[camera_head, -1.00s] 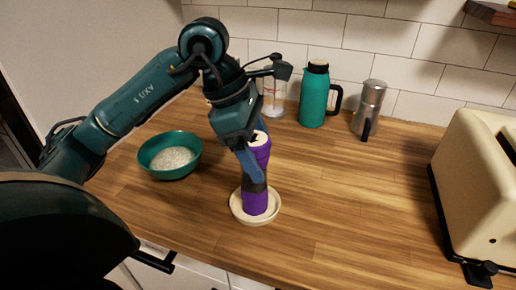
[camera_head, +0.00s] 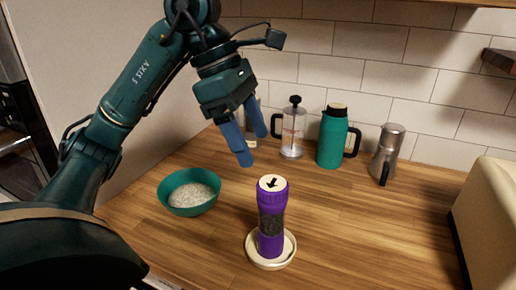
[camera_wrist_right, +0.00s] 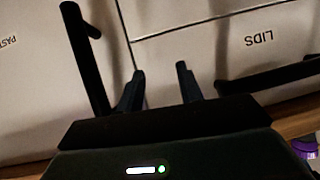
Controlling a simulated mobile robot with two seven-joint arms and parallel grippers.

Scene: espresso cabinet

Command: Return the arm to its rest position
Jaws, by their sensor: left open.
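My left gripper (camera_head: 256,150) is open and empty, its two blue fingers apart and pointing down. It hangs in the air above and behind the purple grinder (camera_head: 271,240), clear of it. The grinder stands upright on a small cream saucer (camera_head: 257,261), with a black arrow on its pale top. My right gripper (camera_wrist_right: 160,72) shows in the right wrist view with its two dark fingers apart and nothing between them. It is in front of pale cabinet fronts. The right arm is not in the head view.
A teal bowl (camera_head: 181,203) of pale grains sits left of the grinder. A French press (camera_head: 292,138), a teal jug (camera_head: 332,140) and a metal moka pot (camera_head: 388,150) stand along the tiled wall. A cream appliance (camera_head: 490,220) is at the right. The wooden counter (camera_head: 350,225) between is clear.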

